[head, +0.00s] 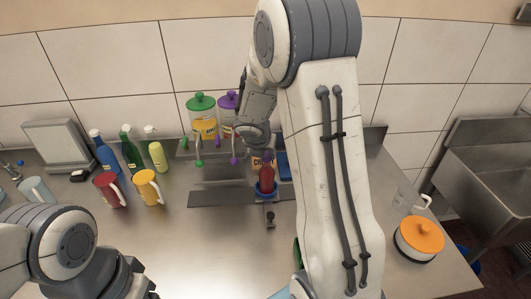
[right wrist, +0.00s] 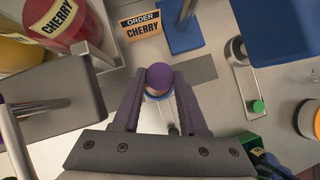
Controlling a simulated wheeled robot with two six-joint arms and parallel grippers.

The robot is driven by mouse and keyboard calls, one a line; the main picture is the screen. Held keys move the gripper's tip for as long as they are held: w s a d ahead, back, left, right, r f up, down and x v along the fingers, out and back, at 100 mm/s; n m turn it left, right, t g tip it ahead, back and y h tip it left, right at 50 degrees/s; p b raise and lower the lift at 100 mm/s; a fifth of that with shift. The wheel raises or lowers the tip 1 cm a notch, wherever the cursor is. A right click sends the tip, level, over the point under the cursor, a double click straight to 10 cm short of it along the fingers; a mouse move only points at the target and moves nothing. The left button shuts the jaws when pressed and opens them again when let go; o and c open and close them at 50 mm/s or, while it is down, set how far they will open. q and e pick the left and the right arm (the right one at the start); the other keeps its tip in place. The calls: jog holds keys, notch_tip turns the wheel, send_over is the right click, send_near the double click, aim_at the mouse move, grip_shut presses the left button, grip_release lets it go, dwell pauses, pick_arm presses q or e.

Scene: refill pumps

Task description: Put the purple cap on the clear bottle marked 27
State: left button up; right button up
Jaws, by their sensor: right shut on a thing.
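My right gripper (right wrist: 160,84) is shut on a rounded purple cap (right wrist: 159,76), which shows between its fingertips in the right wrist view. A blue ring (right wrist: 157,97) and a pale, see-through part show just below the cap. I cannot tell whether cap and bottle touch. In the head view a dark red body (head: 266,175) stands in a blue ring beneath my right gripper (head: 262,150). No mark 27 is readable, so I cannot say which thing is that bottle. My left gripper (head: 143,281) is at the lower left, away from these things, its fingers partly hidden.
An order card reading CHERRY (right wrist: 143,26) stands behind, beside a blue block (right wrist: 183,28). Pump jars with green (head: 202,103) and purple (head: 229,101) tops stand at the back. Mugs (head: 149,188) and bottles (head: 131,152) are at left. An orange-lidded pot (head: 420,236) is at right. The front-centre counter is clear.

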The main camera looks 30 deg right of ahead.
aim_at(266, 156)
jog(key=shift+f+b, duration=0.4)
jog(key=shift+f, duration=0.15)
jog(key=o, duration=1.1)
jog(key=shift+c, duration=0.2)
jog(key=shift+r, duration=0.1)
notch_tip(266, 156, up, 7)
jog(key=p, duration=0.7)
jog(key=shift+r, duration=0.1)
